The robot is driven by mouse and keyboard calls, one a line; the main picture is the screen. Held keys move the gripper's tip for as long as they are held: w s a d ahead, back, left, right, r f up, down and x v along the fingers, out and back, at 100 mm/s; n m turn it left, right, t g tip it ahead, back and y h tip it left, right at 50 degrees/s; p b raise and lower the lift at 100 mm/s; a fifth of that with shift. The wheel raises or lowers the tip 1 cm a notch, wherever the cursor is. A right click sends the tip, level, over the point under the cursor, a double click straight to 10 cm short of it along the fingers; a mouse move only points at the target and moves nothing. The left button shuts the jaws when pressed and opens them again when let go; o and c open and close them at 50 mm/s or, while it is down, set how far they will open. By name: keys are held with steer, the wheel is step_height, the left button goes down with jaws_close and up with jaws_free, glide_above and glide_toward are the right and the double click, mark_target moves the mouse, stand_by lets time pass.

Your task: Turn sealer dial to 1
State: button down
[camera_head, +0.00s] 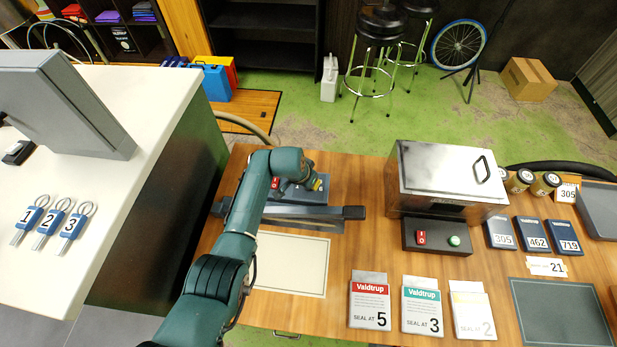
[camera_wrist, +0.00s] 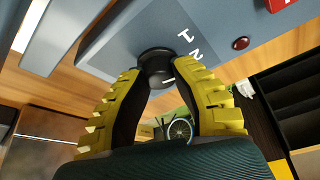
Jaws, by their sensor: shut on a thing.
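The sealer (camera_head: 285,214) is a low grey-blue machine with a long dark bar on the wooden bench, partly hidden by my arm in the head view. In the wrist view its blue-grey panel (camera_wrist: 110,35) carries a round black dial (camera_wrist: 155,54) with white marks beside it. The marks appear sideways, and the dial's setting cannot be read. My gripper (camera_wrist: 160,82) has its yellow fingers on either side of the dial, shut on it. In the head view my gripper (camera_head: 319,184) is over the right part of the sealer, and the dial is hidden.
A red switch (camera_head: 275,183) and a red lamp (camera_wrist: 240,43) are near the dial. A steel box machine (camera_head: 440,175) stands to the right. Seal bags (camera_head: 370,305) lie in front. A white counter (camera_head: 130,100) rises at left.

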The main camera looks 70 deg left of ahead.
steer(key=n, duration=0.1)
steer(key=n+g, duration=0.1)
steer(key=n, duration=0.1)
steer(key=n+y+p, duration=0.1)
steer(key=shift+d+f+n+g, duration=0.15)
steer(key=shift+f+n+g, duration=0.15)
steer(key=shift+n, duration=0.1)
stand_by(0.4)
steer(key=c, duration=0.8)
jaws_free()
steer(key=shift+r, duration=0.1)
steer(key=shift+o, duration=0.2)
steer(key=shift+r, duration=0.1)
steer(key=shift+r, duration=0.2)
steer(key=v, duration=1.1)
steer(key=shift+d+r, duration=0.2)
